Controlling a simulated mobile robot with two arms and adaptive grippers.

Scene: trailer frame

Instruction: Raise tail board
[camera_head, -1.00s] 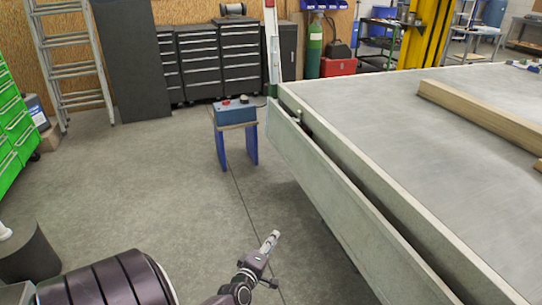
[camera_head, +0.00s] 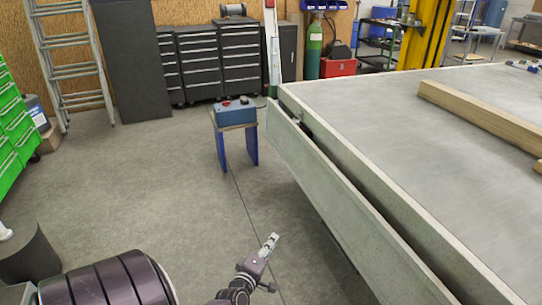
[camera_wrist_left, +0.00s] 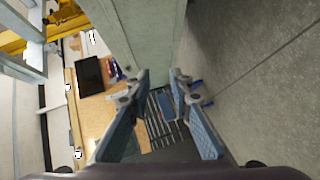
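The tail board (camera_head: 335,210) is a long grey-green board along the near left side of the trailer bed (camera_head: 400,110). It hangs tilted outward, with a dark gap between its upper edge and the bed's rim. My left gripper (camera_head: 270,243) is left of the board in the head view, with floor showing between them. In the left wrist view, the two fingers of this gripper (camera_wrist_left: 160,78) are spread apart with nothing held. The tail board (camera_wrist_left: 150,35) runs from the top of that view down toward the fingertips. My right gripper is not in view.
A blue control box on a small blue-legged stand (camera_head: 236,125) is beyond the board's far end. A white and red post (camera_head: 272,50) rises at the bed's far corner. A timber beam (camera_head: 480,115) lies on the bed. The floor (camera_head: 150,190) left of the board is clear.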

